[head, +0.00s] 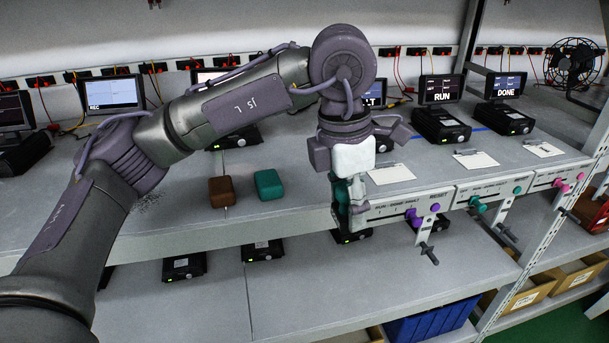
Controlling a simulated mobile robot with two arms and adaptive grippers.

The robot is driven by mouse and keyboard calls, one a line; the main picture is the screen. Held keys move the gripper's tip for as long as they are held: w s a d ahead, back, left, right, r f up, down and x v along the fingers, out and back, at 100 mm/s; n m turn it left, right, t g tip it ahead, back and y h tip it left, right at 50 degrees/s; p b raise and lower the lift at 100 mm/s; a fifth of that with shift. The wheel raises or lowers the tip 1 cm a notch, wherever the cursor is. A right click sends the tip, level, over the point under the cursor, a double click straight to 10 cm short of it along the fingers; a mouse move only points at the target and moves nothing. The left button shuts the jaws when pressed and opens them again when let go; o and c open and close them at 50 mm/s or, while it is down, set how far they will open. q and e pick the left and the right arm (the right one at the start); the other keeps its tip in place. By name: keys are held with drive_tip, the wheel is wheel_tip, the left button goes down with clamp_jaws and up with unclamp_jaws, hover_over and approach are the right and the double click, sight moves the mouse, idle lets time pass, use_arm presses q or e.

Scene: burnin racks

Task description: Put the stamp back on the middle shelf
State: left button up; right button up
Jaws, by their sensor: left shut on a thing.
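My left gripper (347,205) points down at the front edge of the middle shelf (290,207), left of a panel marked RUN and RESET. It is shut on a small, partly teal thing, which seems to be the stamp (341,192). The fingers hide much of it, and I cannot tell whether it touches the shelf. A brown block (222,191) and a teal block (268,184) sit apart on the shelf to the left. My right gripper is not in view.
Black devices with screens (441,124) stand along the back of the shelf. White cards (391,173) lie before them. The front panel (390,208) carries coloured knobs and black-handled levers (428,253). The lower shelf (300,290) holds more black devices; a blue bin (430,322) stands below.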

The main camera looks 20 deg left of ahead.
use_arm(q)
drive_tip(key=p, duration=0.4)
hover_over(321, 186)
drive_tip(key=shift+s+a+r, duration=0.1)
drive_tip(key=shift+s, duration=0.2)
drive_tip(key=shift+w+a, duration=0.1)
drive_tip(key=shift+w, duration=0.15)
wheel_tip(321, 186, down, 3)
drive_tip(key=shift+f+p, duration=0.2)
drive_tip(key=shift+p, duration=0.8)
drive_tip(key=shift+f, duration=0.35)
drive_tip(key=o, duration=0.9)
drive_tip(key=shift+r, duration=0.1)
